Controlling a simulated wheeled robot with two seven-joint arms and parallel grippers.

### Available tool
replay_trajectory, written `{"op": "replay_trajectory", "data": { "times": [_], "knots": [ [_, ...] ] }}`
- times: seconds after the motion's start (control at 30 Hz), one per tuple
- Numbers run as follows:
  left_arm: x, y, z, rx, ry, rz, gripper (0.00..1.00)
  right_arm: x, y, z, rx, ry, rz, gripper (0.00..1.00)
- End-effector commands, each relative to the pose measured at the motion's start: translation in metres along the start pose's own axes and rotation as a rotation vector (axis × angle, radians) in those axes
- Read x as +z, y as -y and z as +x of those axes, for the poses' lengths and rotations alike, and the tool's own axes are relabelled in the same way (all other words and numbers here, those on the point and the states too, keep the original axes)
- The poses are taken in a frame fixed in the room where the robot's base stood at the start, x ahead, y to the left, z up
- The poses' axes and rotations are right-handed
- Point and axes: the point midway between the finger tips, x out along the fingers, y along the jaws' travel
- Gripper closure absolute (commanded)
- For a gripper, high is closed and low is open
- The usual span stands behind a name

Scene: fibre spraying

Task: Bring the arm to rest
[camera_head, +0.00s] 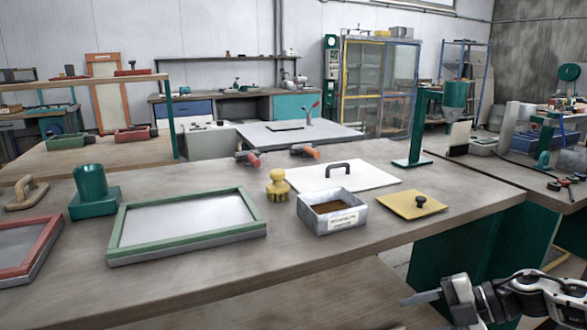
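My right arm comes in at the lower right, and its gripper (424,297) points left in front of the workbench, apart from everything on it. Only a thin grey finger part shows, so I cannot tell whether it is open or shut. No held object shows at it. My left gripper is not in view.
A white board with a black handle (345,178) lies behind the box. A green stand with a funnel (415,140) rises at the back right. A red-framed screen (30,250) and a green cup on a block (93,190) are at left. The bench's front strip is clear.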

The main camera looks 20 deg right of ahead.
Motion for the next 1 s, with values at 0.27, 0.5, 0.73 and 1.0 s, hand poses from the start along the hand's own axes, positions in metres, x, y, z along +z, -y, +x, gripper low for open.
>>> {"op": "replay_trajectory", "data": {
  "times": [0.27, 0.5, 0.73, 1.0],
  "knots": [
    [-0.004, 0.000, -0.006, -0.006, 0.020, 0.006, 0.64, -0.075, 0.053, 0.104, 0.491, 0.084, 0.590, 0.52],
    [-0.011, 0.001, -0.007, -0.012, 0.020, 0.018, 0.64, -0.139, 0.104, 0.142, 0.578, 0.272, 1.178, 0.52],
    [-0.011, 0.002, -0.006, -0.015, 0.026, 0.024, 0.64, -0.180, 0.126, 0.156, 0.522, 0.338, 1.461, 0.52],
    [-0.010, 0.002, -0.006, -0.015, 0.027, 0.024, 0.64, -0.184, 0.129, 0.158, 0.510, 0.344, 1.488, 0.52]
  ]
}}
